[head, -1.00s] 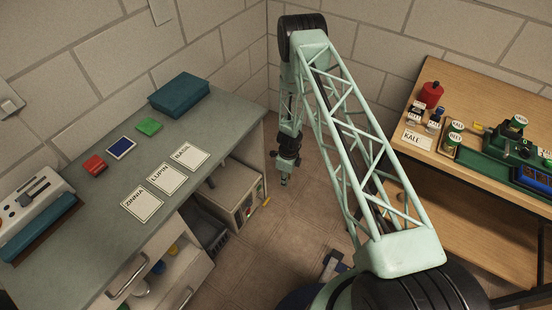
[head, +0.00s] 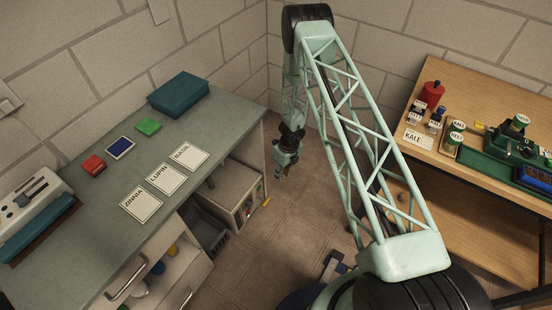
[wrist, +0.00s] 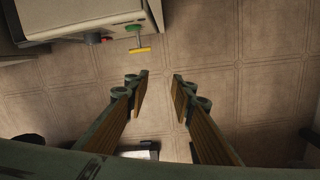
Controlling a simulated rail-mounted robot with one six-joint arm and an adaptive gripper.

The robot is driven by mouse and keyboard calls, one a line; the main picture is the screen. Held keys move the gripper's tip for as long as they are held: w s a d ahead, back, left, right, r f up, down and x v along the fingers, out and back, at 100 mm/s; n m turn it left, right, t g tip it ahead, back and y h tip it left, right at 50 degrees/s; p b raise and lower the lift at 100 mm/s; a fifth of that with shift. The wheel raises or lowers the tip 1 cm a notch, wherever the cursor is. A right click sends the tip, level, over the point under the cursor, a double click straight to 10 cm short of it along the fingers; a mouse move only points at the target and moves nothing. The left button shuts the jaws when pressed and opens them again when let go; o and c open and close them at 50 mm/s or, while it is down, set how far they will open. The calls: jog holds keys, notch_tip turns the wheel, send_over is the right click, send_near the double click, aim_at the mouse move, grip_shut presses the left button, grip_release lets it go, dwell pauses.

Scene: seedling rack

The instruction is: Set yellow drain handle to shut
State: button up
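The yellow drain handle (wrist: 140,50) shows in the wrist view as a short bar with a stem, on the front of a cream cabinet unit, just below a green round part (wrist: 134,28). In the head view the yellow handle (head: 266,202) is a small spot at the unit's lower right corner. My gripper (wrist: 160,75) is open and empty, with its two fingers apart over the floor. The handle lies beyond the fingertips, a little to their left in the wrist view, and is not touched. In the head view my gripper (head: 281,174) hangs right of the unit.
The cream unit (head: 236,187) stands under the grey bench (head: 110,240), beside a dark crate (head: 206,230). A red part (wrist: 92,38) sits left of the handle. The tiled floor between bench and wooden table (head: 450,190) is mostly clear.

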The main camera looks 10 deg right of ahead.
jog(key=w+a+r+m+t+y, duration=0.1)
jog(key=w+a+r+m+t, duration=0.1)
jog(key=w+r+m, duration=0.3)
jog(key=shift+w+r+m+b, duration=0.15)
jog(key=shift+w+m+b, duration=0.3)
jog(key=shift+w+m, duration=0.9)
jog(key=shift+s, duration=0.15)
